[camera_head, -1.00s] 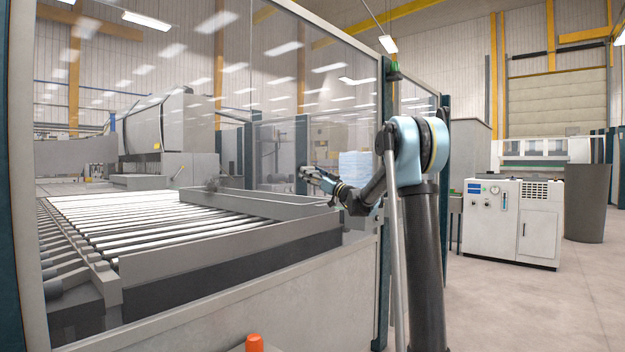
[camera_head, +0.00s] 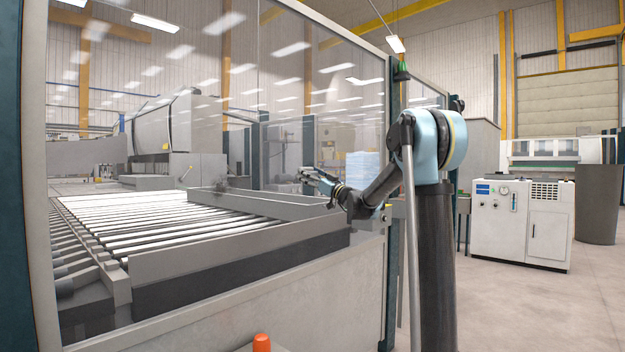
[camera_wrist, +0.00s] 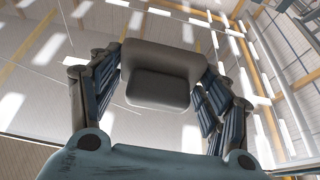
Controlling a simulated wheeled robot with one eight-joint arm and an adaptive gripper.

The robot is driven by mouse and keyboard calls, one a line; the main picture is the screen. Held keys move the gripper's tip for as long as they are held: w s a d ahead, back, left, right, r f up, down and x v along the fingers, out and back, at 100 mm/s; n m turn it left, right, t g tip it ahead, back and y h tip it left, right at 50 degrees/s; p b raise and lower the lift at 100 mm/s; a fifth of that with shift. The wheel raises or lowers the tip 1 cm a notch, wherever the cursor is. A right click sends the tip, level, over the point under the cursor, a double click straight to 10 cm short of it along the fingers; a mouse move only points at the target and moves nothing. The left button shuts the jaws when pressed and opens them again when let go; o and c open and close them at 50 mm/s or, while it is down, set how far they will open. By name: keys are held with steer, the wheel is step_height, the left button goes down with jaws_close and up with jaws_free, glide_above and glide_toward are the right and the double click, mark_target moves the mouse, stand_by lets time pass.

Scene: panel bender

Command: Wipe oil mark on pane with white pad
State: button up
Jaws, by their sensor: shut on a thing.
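The clear pane (camera_head: 190,95) fills the left and middle of the head view, in a pale frame with reflections of lamps on it. My gripper (camera_head: 308,176) is small in that view, in front of the pane near its right side. In the wrist view my gripper (camera_wrist: 160,82) has its fingers on both sides of a block-shaped pad (camera_wrist: 160,72) and is shut on it. The pad looks dark grey-brown in shadow here.
Behind the pane lies a roller table (camera_head: 150,225). A teal post (camera_head: 393,180) stands at the pane's right edge, close to my arm. An orange-topped object (camera_head: 261,343) is at the bottom edge. A white cabinet (camera_head: 520,220) stands right, with open floor before it.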

mark_target(313, 169)
steer(key=shift+a+r, duration=0.15)
steer(key=shift+r, duration=0.6)
steer(key=shift+w+d, duration=1.2)
steer(key=shift+w, duration=0.15)
steer(key=shift+w+d, duration=0.5)
steer(key=shift+w, duration=0.25)
steer(key=shift+w+d, duration=0.5)
steer(key=shift+w, duration=0.25)
steer(key=shift+c, duration=0.4)
steer(key=shift+s+d, duration=0.95)
steer(key=shift+d, duration=0.25)
steer(key=shift+s+d, duration=0.9)
steer(key=shift+d, duration=0.25)
steer(key=shift+s+d, duration=0.9)
steer(key=shift+d, duration=0.3)
